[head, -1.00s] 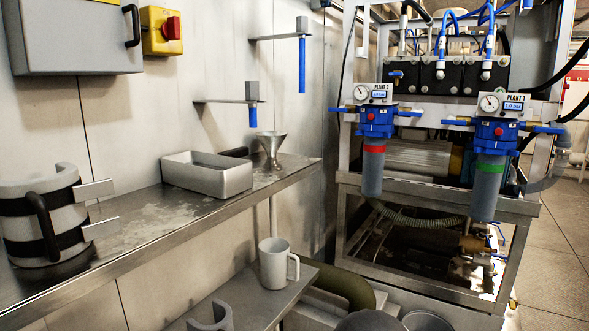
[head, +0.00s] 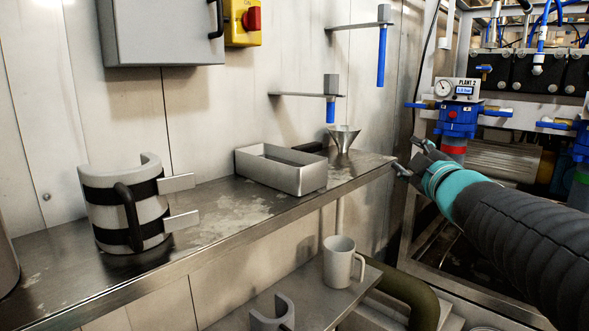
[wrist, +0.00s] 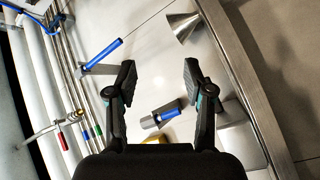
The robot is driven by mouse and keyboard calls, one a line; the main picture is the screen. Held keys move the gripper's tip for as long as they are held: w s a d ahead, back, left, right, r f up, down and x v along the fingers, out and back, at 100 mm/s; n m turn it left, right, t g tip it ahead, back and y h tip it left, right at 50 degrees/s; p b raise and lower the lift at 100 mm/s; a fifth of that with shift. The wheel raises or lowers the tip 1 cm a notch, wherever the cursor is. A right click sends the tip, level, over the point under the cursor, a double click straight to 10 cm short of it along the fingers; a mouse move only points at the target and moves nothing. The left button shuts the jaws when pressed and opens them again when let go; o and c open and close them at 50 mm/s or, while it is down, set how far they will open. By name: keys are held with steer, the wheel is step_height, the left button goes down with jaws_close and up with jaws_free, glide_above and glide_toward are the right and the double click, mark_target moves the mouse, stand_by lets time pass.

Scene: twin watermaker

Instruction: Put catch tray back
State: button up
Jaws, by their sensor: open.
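The catch tray, a grey rectangular open metal box (head: 315,178), sits on the steel wall shelf in the head view. A black handle-like piece (head: 311,147) shows behind its right end; I cannot tell whether it belongs to the tray. My gripper (head: 409,156) is open and empty, right of the tray and past the funnel, near the shelf's right end. In the wrist view, my open fingers (wrist: 159,72) have nothing between them. A grey edge at lower right (wrist: 240,143) may be the tray.
A metal funnel (head: 342,138) stands between tray and gripper; it also shows in the wrist view (wrist: 181,25). Blue-handled holders (head: 382,56) (head: 330,108) project from the wall. A clamp-like cylinder (head: 125,205) stands left on the shelf. A mug (head: 339,263) stands on the lower shelf.

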steer(key=w+a+r+n+g+y, duration=0.1)
steer(key=w+a+r+n+y, duration=0.2)
steer(key=n+y, duration=0.35)
steer(key=n+g+y, duration=0.6)
steer(key=n+g, duration=0.2)
steer(key=n, duration=0.2)
glide_toward(310, 150)
steer(key=p+x, duration=0.1)
steer(key=x, duration=0.4)
steer(key=shift+a+r, duration=0.2)
steer(key=shift+a, duration=0.25)
steer(key=shift+f+p+x, duration=0.15)
steer(key=shift+p+x, duration=0.05)
steer(key=shift+x, duration=1.15)
steer(key=shift+f+p+x, duration=0.1)
steer(key=shift+p+x, duration=0.05)
steer(key=shift+x, duration=1.15)
steer(key=shift+w+d, duration=0.15)
jaws_close()
